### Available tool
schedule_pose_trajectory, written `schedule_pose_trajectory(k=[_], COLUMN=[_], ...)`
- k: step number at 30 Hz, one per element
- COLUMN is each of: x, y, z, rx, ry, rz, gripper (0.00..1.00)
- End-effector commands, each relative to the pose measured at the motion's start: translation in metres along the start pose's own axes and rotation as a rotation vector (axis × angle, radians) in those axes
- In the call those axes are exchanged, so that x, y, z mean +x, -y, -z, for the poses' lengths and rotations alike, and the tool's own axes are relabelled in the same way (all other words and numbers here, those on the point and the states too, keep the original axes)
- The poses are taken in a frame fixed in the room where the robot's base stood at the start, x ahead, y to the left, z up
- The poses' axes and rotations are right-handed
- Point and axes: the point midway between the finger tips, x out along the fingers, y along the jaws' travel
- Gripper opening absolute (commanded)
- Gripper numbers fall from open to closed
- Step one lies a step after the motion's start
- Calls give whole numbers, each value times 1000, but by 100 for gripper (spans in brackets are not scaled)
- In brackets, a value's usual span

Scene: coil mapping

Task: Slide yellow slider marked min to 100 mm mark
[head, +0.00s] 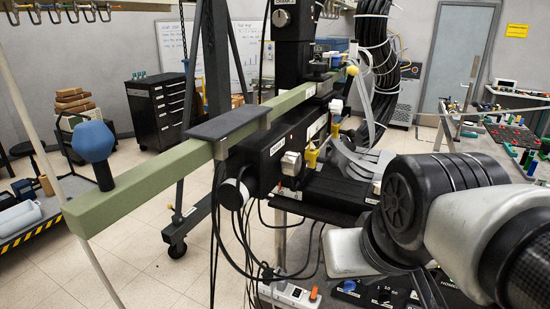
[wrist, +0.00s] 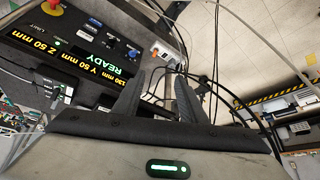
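A small yellow piece (head: 311,157) stands at the front of the black rail unit, beside a white block; a second yellow piece (head: 335,129) sits farther back. Which one is marked min cannot be read, and no 100 mm mark is legible. The black rail unit (head: 268,158) is fixed below the long green beam (head: 150,172). My gripper (wrist: 157,85) shows in the wrist view with its two dark fingers apart and nothing visible between them. It is near a control panel, away from the yellow pieces. I cannot make out its fingertips in the head view.
A black control panel (wrist: 65,60) has a display reading READY, Y 50 mm and Z 50 mm. A red emergency button (wrist: 53,4) is near its edge. A blue knob (head: 93,141) tops the beam's near end.

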Motion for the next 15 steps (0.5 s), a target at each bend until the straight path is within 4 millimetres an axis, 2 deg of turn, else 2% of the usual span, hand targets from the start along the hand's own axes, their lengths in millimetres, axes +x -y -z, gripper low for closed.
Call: schedule_pose_trajectory(k=[11,15], x=[0,-5], y=[0,1], z=[0,10], rx=[0,-34], ry=[0,-5], rz=[0,6], gripper=[38,16])
